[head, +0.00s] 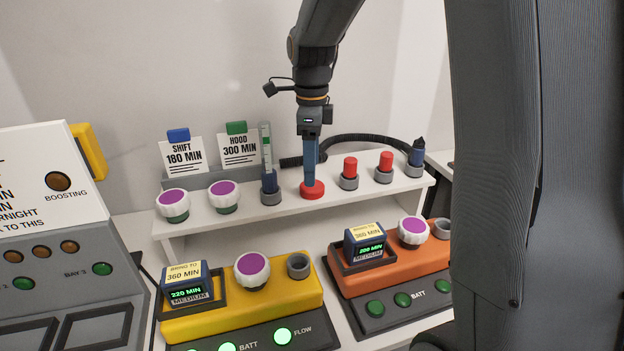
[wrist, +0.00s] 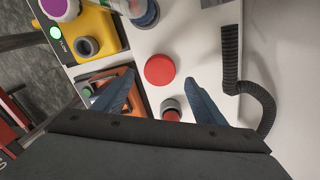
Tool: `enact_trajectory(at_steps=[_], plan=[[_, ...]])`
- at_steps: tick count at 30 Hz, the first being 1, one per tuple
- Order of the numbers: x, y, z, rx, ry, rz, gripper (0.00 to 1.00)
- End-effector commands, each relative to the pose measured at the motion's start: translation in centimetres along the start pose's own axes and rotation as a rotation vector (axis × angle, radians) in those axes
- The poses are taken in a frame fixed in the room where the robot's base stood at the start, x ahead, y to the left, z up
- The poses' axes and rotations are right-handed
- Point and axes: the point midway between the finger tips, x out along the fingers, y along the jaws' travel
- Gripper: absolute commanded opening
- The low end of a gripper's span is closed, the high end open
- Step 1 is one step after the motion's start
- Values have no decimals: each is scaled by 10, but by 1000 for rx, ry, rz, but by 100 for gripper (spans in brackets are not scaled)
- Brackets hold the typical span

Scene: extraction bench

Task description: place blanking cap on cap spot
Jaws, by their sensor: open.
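A thick red round disc, which looks like the blanking cap (head: 312,190), lies flat on the white shelf in the head view. It also shows in the wrist view (wrist: 160,69), just beyond and between my fingertips. My gripper (head: 310,176) points straight down over it. The jaws are open, with one blue finger on each side in the wrist view (wrist: 160,82). I cannot tell from these views whether the fingers touch the disc. No separate mark for the cap spot shows; anything under the disc is hidden.
Grey holders with red plugs (head: 349,170) stand right of the disc, close to my gripper. A holder with a clear tube (head: 266,150) stands at its left. A black hose (head: 355,139) runs behind. Yellow (head: 280,290) and orange (head: 400,270) units sit in front, below the shelf.

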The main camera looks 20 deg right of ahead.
Motion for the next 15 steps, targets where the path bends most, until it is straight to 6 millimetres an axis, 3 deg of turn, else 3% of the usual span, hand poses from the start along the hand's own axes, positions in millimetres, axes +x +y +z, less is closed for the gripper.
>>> enact_trajectory(at_steps=[6, 15], plan=[[-43, -1, 0, 0, -2, -4, 65], [-71, 0, 0, 0, 0, 1, 65]])
